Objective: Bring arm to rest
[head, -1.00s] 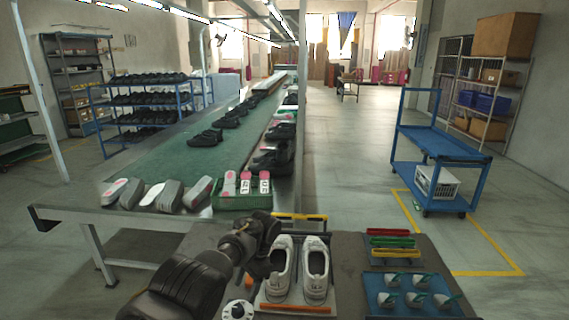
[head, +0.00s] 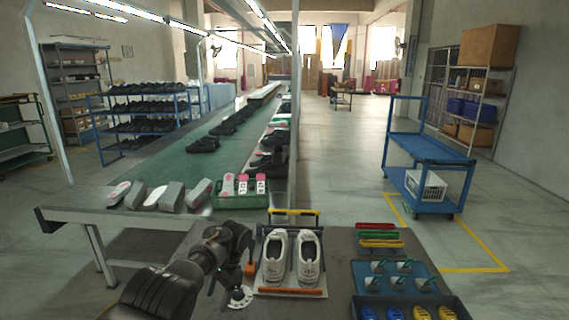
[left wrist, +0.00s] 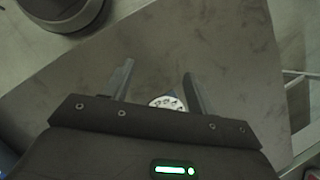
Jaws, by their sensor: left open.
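My left gripper (head: 236,242) is in the head view, left of a pair of white shoes (head: 292,257) and apart from them; its fingers are hard to make out there. In the left wrist view its two fingers (left wrist: 157,70) are apart with nothing held between them. A white round disc with dark holes (left wrist: 167,102) shows beyond the fingers; it also lies on the table in the head view (head: 240,297). The shoes stand side by side on a board with an orange front bar (head: 290,292). My right gripper is not in view.
A blue tray with several pegs (head: 396,281) and a dark bin with blue and yellow items (head: 410,300) lie at the right. Coloured bars (head: 379,236) lie behind them. A green crate (head: 226,201) sits on the conveyor (head: 165,170). A blue cart (head: 428,152) stands farther right.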

